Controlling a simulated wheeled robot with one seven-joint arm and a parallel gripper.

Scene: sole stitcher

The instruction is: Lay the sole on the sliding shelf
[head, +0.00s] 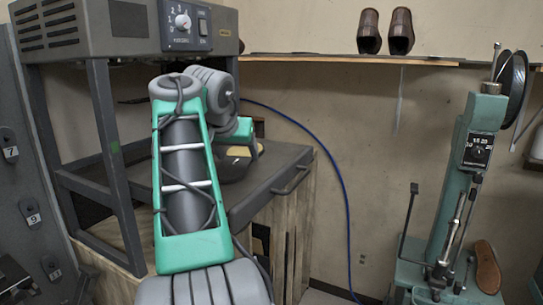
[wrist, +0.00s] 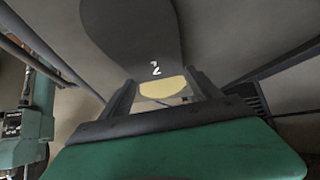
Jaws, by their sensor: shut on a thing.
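The sole (wrist: 130,30) is dark with a tan patch (wrist: 163,87) and a white mark like a 2. In the wrist view my gripper (wrist: 161,78) is shut on its near end, and the rest reaches away from the fingers. In the head view the sole's tan part (head: 238,152) shows just right of my arm, over the grey sliding shelf (head: 268,182). My arm hides most of the sole and the gripper there. The shelf has a bar handle on its front edge. I cannot tell whether the sole touches the shelf.
A grey machine head with a dial (head: 182,21) stands above the shelf on metal legs (head: 112,155). A blue hose (head: 340,180) hangs on the wall to the right. A teal machine (head: 455,190) stands at the right with a brown sole (head: 487,267). Brown shoes (head: 401,32) stand on a wall shelf.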

